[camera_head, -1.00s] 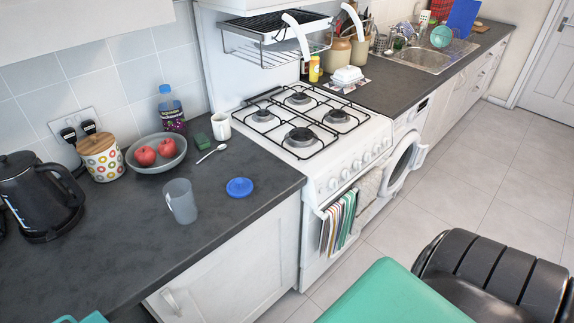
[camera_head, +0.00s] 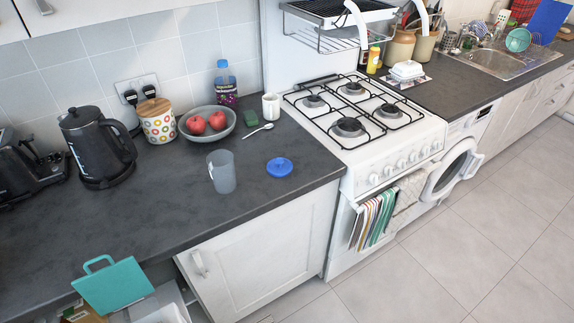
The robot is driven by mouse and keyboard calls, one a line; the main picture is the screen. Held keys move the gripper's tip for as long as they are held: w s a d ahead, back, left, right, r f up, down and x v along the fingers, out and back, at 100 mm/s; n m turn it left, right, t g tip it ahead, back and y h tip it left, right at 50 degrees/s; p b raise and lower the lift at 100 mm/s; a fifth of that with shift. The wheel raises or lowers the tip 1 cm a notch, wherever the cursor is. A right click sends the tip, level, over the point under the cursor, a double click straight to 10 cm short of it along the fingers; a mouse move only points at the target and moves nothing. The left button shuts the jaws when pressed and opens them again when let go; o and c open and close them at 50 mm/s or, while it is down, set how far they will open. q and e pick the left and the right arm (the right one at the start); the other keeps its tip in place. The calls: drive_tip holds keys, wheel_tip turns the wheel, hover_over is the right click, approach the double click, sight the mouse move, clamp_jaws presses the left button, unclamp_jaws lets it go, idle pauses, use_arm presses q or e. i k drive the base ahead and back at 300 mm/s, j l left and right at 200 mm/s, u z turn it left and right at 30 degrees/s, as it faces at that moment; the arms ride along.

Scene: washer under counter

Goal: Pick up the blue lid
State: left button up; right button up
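The blue lid (camera_head: 280,167) lies flat on the dark grey counter (camera_head: 150,220). It is right of a grey translucent cup (camera_head: 221,171) and a little apart from it. Open counter surrounds the lid, and the counter's front edge and the stove are to its right. Neither of my grippers shows in the head view.
A fruit bowl (camera_head: 187,134) with red apples, a spoon (camera_head: 255,133), a white mug (camera_head: 271,106) and a green sponge (camera_head: 250,118) sit behind the lid. A black kettle (camera_head: 92,145) stands left. The gas stove (camera_head: 395,145) is right. A teal board (camera_head: 112,286) stands at the front left.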

sight(278, 167)
drive_tip(key=i+l+u, duration=0.1)
drive_tip(key=l+u, duration=0.25)
drive_tip(key=i+l+u, duration=0.1)
drive_tip(key=u, duration=0.25)
drive_tip(key=l+u, duration=0.4)
drive_tip(key=i+j, duration=0.05)
drive_tip(key=j, duration=0.05)
